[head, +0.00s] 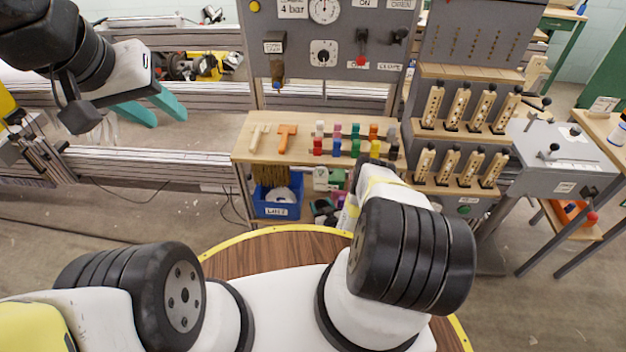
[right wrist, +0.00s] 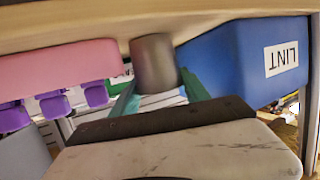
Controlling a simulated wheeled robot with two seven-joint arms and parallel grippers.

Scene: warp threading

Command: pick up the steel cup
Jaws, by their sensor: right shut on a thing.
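The steel cup (right wrist: 153,62) is a dark grey, plain cylinder in the middle of the right wrist view. My right gripper (right wrist: 157,86) is shut on it, with one teal finger on each side of its lower part. The cup's top reaches close to the underside of a wooden board. In the head view my right forearm hides both the cup and the right gripper. My left gripper (head: 148,108) is at the upper left of the head view, with its two teal fingers apart and nothing between them.
The blue lint bin (right wrist: 235,58) stands just right of the cup; it also shows below the bench (head: 277,212). A pink container (right wrist: 65,68) and purple pieces (right wrist: 70,102) are on the left. The wooden shelf (right wrist: 60,22) lies close overhead.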

